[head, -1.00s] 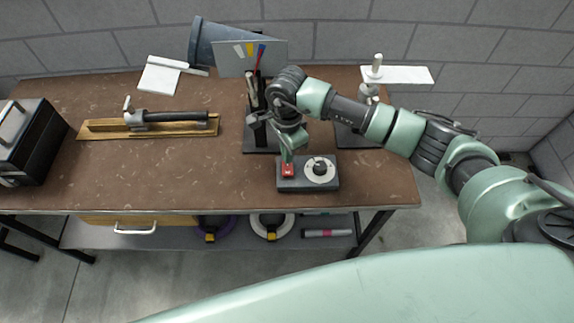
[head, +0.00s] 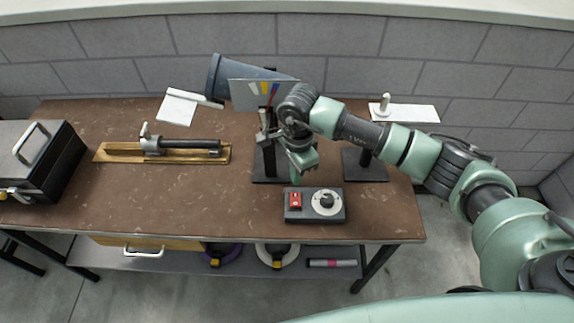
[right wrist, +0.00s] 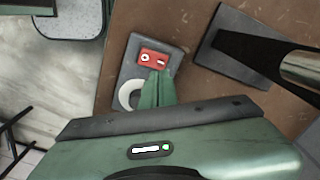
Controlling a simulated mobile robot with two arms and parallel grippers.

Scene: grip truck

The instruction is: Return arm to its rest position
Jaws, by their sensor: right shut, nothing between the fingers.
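My right arm comes in from the right in the head view. Its gripper (head: 298,176) is shut and empty, pointing down above the brown table (head: 130,205), just behind a dark control box (head: 315,215). The box has a red switch (head: 295,200) and a round white dial (head: 326,202) with a black knob. In the right wrist view the closed green fingertips (right wrist: 157,90) show in front of the red switch (right wrist: 153,58); they appear apart from it in the head view. My left gripper is not in view.
Close behind the gripper stands a black stand with a grey panel (head: 245,94). A second stand (head: 366,165) is to its right. A wooden board with a dark clamp tool (head: 160,151) and a black case (head: 38,160) are left.

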